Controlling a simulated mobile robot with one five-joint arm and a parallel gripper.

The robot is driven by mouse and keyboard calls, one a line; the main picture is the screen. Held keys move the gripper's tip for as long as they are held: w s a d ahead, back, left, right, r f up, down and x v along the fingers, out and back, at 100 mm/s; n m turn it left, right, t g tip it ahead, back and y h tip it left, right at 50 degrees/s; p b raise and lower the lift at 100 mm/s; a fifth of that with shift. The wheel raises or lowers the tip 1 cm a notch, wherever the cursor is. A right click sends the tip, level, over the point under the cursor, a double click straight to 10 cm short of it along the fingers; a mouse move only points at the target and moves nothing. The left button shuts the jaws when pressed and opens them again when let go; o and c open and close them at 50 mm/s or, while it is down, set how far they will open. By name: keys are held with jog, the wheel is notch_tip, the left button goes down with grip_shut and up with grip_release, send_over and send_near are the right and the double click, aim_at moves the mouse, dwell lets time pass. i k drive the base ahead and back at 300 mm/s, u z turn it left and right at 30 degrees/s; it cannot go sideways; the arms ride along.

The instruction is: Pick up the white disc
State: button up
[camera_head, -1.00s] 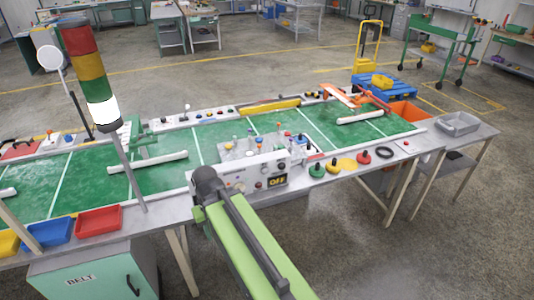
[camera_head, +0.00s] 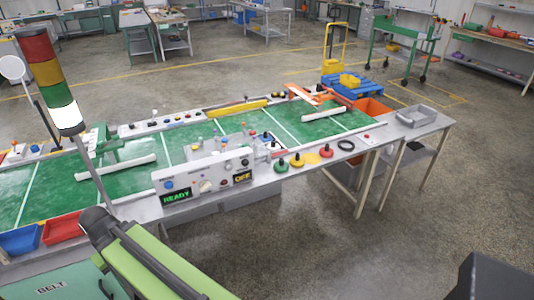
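A white round disc (camera_head: 12,67) shows at the far left edge, upright at the top of a dark pole beside the signal tower. I cannot tell whether it is a loose disc or a fixed part. No other white disc is clear on the green-topped table (camera_head: 140,180). My gripper's fingers are not visible.
A signal tower (camera_head: 50,80) leans at left. A control box (camera_head: 200,178) reads READY and OFF. A long green and dark body (camera_head: 150,265) fills the bottom left; a dark shape (camera_head: 495,282) is at bottom right. A grey tray (camera_head: 415,115) is at the right end.

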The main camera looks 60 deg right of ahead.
aim_at(273, 147)
jog(key=k, duration=0.95)
jog(key=z, duration=1.05)
jog(key=i, duration=0.9)
jog(key=u, duration=0.2)
